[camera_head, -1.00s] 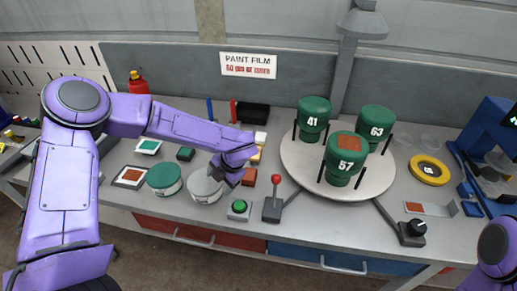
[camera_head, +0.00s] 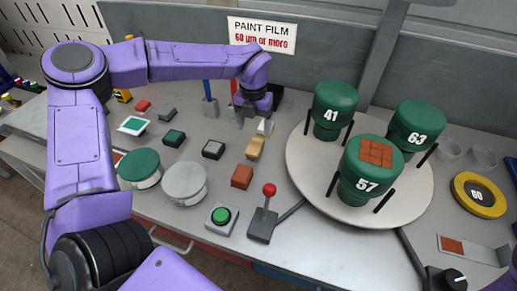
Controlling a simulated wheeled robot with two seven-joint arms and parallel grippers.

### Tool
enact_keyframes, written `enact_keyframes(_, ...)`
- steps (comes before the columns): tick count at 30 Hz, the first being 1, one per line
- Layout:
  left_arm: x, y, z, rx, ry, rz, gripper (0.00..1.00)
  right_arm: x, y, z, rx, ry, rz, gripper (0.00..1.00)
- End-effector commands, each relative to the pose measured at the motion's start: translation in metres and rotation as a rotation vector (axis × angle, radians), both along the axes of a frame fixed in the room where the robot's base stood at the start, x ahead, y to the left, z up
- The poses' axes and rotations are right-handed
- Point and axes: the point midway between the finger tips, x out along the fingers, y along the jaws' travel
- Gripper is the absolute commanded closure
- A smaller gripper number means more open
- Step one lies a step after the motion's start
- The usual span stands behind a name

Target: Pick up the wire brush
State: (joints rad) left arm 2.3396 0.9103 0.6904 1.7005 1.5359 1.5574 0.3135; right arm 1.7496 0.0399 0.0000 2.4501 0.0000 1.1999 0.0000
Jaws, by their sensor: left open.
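A small tool with a tan wooden body (camera_head: 255,148) and a pale head lies on the bench left of the turntable. It looks like the wire brush, but I cannot tell for certain at this size. My left gripper (camera_head: 252,112) is open and points down just behind the tool's pale head. Its fingers are small and dark, and they appear apart from the tool. My right gripper is out of view.
A blue-handled tool (camera_head: 209,96) stands left of the gripper, with a dark box partly hidden behind it. The white turntable (camera_head: 300,160) carries green numbered canisters. A red-knobbed lever (camera_head: 266,210) and green button (camera_head: 221,216) stand in front.

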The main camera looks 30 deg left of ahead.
Motion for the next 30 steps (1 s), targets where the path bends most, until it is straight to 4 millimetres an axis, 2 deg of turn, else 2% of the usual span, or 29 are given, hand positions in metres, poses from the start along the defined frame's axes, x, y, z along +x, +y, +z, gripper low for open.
enact_keyframes(3, -0.001, 0.0, -0.022, 0.001, 0.006, -0.001, 0.23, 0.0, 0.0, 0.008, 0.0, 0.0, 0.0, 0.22)
enact_keyframes(10, 0.0, -0.002, -0.05, 0.002, 0.007, -0.004, 0.23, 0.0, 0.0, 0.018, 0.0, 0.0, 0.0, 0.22)
enact_keyframes(15, 0.001, -0.003, -0.082, 0.002, 0.006, -0.004, 0.23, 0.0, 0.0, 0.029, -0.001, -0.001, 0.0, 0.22)
enact_keyframes(19, 0.002, -0.003, -0.093, 0.001, 0.002, -0.005, 0.23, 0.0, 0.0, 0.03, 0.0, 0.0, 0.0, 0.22)
enact_keyframes(24, 0.002, -0.003, -0.093, 0.002, 0.001, -0.005, 0.23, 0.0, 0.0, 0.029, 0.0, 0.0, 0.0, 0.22)
enact_keyframes(29, 0.002, -0.003, -0.093, 0.002, 0.001, -0.005, 0.76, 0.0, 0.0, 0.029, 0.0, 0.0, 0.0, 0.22)
enact_keyframes(30, 0.002, -0.003, -0.093, 0.002, 0.001, -0.005, 0.81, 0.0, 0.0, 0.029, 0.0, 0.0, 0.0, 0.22)
